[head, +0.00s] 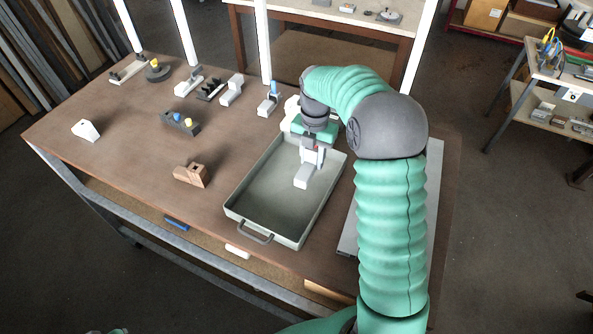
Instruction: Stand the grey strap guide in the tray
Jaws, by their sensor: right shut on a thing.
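My right gripper (312,152) is over the far right part of the tray, pointing down. It is shut on a light grey piece, which looks like the grey strap guide (303,179). The guide is roughly upright, with a blocky foot at its lower end. Its upper part is partly hidden by the fingers. I cannot tell whether its foot touches the tray floor. The grey-green tray (238,220) has a handle at its near end, and the rest of its floor is bare. My left gripper is not in view.
A brown wooden block (190,175), a dark block with yellow and blue parts (180,124) and a white wedge (87,130) lie left of the tray. Several small fittings line the table's back edge near white posts. A pale flat panel (433,190) lies right of the tray.

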